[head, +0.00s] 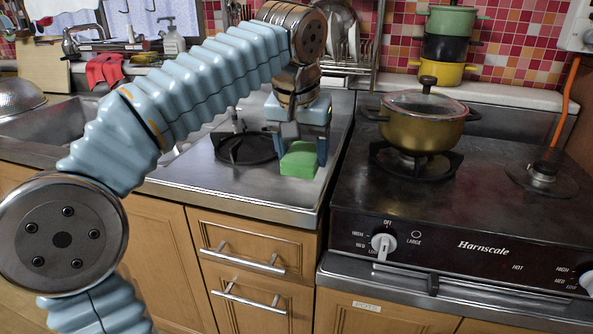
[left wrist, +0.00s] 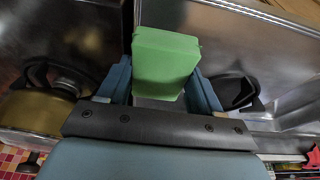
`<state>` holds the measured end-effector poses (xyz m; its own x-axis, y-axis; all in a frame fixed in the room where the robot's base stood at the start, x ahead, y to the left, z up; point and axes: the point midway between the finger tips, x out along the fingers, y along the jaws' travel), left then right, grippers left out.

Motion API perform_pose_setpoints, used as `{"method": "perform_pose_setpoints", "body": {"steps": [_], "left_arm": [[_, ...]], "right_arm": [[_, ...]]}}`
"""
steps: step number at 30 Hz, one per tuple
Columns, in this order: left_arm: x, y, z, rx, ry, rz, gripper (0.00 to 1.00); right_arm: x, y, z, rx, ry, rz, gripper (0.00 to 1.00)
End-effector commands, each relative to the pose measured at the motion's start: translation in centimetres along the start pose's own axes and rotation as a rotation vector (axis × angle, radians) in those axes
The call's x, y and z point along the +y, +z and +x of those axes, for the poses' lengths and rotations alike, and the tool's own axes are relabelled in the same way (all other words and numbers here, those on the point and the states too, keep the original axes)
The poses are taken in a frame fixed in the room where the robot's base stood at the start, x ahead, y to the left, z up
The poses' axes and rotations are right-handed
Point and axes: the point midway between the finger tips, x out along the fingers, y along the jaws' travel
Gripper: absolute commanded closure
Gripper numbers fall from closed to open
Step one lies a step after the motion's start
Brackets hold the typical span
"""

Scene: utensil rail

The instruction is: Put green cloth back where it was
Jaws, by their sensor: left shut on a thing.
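The green cloth (head: 299,161) looks like a small folded block in the head view. It is between the fingers of my left gripper (head: 302,147), above the steel counter right of the sink. In the left wrist view the green cloth (left wrist: 166,62) sits between the two blue fingers of my left gripper (left wrist: 165,85), which is shut on it. I cannot tell whether the cloth touches the counter. My right gripper is not in view.
A black burner grate (head: 246,148) lies on the counter left of the cloth. A gold pot (head: 423,125) stands on the stove to the right. The sink (head: 62,122) is at left, with a red cloth (head: 104,70) behind it. Bare counter (head: 240,184) lies in front.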

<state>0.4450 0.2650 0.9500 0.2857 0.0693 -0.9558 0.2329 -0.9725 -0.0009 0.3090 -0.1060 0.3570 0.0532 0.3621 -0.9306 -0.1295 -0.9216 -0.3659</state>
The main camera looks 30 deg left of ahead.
Motion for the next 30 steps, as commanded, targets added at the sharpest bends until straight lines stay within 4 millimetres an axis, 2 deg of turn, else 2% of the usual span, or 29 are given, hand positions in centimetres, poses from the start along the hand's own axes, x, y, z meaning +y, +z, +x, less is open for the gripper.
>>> {"method": "perform_pose_setpoints", "body": {"steps": [7, 12, 24, 25, 30], "left_arm": [[-1.4, -0.4, 2.5, -0.002, -0.001, -0.003, 0.59], [-1.3, 0.4, 4.9, -0.001, -0.001, -0.001, 0.59], [-1.2, 0.6, 5.5, 0.0, 0.001, 0.0, 0.59], [-1.2, 0.6, 5.5, 0.0, 0.001, 0.0, 0.33], [-1.2, 0.5, 5.4, 0.0, 0.001, 0.0, 0.09]], "right_arm": [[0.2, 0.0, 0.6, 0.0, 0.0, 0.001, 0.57], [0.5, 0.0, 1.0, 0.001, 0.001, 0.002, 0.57], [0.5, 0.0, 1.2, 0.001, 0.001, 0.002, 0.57], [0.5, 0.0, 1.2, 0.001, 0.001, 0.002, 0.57], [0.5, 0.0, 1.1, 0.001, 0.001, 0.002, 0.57]]}}
